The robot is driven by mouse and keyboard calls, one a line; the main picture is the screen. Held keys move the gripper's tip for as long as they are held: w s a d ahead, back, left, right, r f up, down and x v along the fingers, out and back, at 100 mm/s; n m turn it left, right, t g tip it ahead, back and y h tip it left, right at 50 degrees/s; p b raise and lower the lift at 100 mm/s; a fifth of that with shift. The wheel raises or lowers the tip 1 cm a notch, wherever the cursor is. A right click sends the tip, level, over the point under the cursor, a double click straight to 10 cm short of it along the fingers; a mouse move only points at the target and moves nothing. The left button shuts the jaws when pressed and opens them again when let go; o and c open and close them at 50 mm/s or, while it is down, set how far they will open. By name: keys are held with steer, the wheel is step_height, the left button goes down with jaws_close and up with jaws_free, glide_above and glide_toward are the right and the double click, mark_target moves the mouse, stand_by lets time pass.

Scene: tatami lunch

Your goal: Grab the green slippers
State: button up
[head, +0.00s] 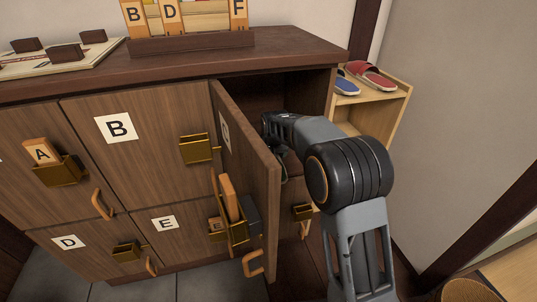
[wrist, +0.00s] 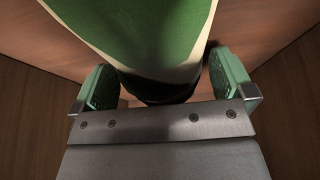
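A green slipper (wrist: 150,30) with a pale edge fills the top middle of the wrist view. Its dark, narrower end reaches down between the two green fingers of my gripper (wrist: 162,84). The fingers stand apart, one on each side of that end, and I see no clear grip on it. In the head view my arm reaches into an open cabinet compartment behind its swung-out door (head: 250,170). The gripper's fingers and the slipper are hidden there by the door and my arm. I cannot make out a second green slipper.
The wooden cabinet (head: 75,120) has closed doors marked B, D and E. The open door stands close to the left of my arm. A small shelf (head: 385,95) at right holds a red slipper (head: 370,75) and a blue slipper (head: 345,84). A letter-tag rack (head: 190,42) stands on top.

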steer(key=p+v, duration=0.5)
steer(key=v, duration=0.9)
